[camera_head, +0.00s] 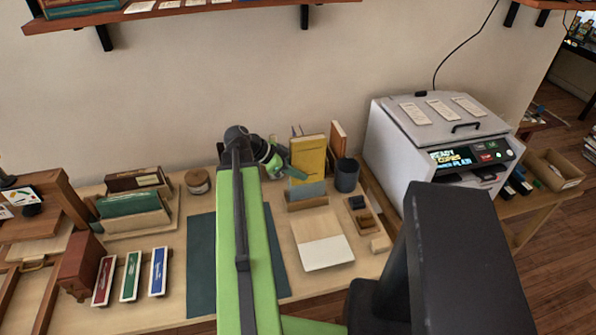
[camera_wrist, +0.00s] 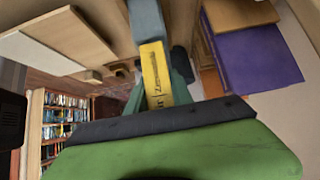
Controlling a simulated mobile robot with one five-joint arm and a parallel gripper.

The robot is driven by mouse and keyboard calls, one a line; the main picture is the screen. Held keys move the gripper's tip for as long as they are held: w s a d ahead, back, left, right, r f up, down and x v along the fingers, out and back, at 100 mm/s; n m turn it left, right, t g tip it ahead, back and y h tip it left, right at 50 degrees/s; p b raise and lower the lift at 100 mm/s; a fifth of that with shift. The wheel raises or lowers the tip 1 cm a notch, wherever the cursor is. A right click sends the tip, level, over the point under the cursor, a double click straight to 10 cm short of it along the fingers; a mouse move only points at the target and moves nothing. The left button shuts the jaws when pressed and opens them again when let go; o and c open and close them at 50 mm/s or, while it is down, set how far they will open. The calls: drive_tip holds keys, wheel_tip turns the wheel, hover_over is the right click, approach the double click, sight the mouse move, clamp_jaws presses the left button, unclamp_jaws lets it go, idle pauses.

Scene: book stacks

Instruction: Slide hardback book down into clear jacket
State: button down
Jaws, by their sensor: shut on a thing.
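A yellow hardback book (camera_head: 309,158) stands upright in my gripper (camera_head: 285,168) at the back of the desk. In the wrist view its spine (camera_wrist: 156,75) lies between the green fingers (camera_wrist: 160,98), which are shut on it. A grey-blue, see-through sleeve that looks like the jacket (camera_head: 308,190) stands in a wooden holder (camera_head: 308,203) below the book. The sleeve also shows beyond the book's far end in the wrist view (camera_wrist: 147,20). I cannot tell whether the book's lower edge is inside the sleeve or just above it.
A dark cup (camera_head: 346,176) and an orange book (camera_head: 338,138) stand close right of the yellow book. A pale board (camera_head: 315,233) lies in front, and a small wooden tray (camera_head: 364,214) right of it. A white machine (camera_head: 425,145) stands further right. A lidded jar (camera_head: 197,181) is left.

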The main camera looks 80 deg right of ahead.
drive_tip(key=shift+f+b, duration=1.1)
drive_tip(key=shift+f, duration=0.1)
drive_tip(key=c, duration=1)
unclamp_jaws()
drive_tip(key=shift+c, duration=0.2)
drive_tip(key=shift+w, duration=0.1)
drive_tip(key=p+v, duration=1.1)
drive_tip(key=v, duration=0.6)
drive_tip(key=shift+p, duration=0.4)
drive_tip(key=shift+r, duration=0.15)
